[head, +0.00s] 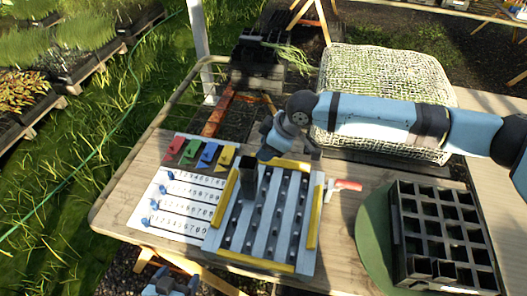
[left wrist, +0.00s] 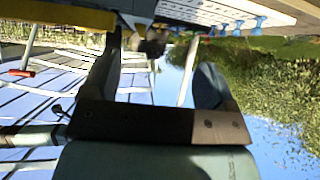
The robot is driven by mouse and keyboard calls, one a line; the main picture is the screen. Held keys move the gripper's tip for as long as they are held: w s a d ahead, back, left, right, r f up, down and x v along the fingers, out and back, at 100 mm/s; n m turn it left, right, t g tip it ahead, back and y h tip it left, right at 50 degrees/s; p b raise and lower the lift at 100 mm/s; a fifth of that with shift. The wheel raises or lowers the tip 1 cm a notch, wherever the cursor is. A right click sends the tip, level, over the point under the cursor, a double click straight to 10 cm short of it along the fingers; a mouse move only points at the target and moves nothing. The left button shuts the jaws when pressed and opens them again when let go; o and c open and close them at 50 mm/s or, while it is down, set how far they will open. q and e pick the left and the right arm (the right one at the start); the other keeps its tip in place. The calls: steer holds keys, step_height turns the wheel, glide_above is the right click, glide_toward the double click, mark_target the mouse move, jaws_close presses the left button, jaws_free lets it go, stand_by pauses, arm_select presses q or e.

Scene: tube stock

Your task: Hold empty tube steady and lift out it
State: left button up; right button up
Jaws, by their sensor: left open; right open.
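A black square tube (head: 248,181) stands upright at the upper left of the yellow-edged slatted rack (head: 262,268). I cannot see inside it. My right gripper (head: 268,153) is just behind and to the right of that tube, beside the rack's back edge; its fingers are small and partly hidden here, and it holds nothing that I can see. A black grid tray (head: 399,222) with many square cells sits at the right; a few front cells look filled. My left gripper (head: 172,286) is low at the bottom edge, in front of the table. In the left wrist view it (left wrist: 155,68) is open and empty.
A white numbered board (head: 150,228) with blue pegs lies left of the rack, with coloured tags (head: 206,155) behind it. A red-handled tool (head: 347,185) lies right of the rack. A round green mat (head: 372,238) lies partly under the tray. A mesh-covered block (head: 385,80) stands behind.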

arm_select(q)
steer(key=n+t, duration=0.2)
steer(key=n, duration=3.3)
glide_toward(248, 187)
steer(key=shift+h, duration=0.4)
steer(key=x, duration=1.2)
steer(key=shift+a+f, duration=0.1)
steer(key=shift+a, duration=0.25)
arm_select(e)
steer(key=shift+w+d, duration=0.1)
steer(key=shift+r, duration=0.1)
arm_select(q)
steer(key=c, duration=1)
steer(key=shift+o, duration=0.2)
arm_select(e)
steer(key=shift+o, duration=0.2)
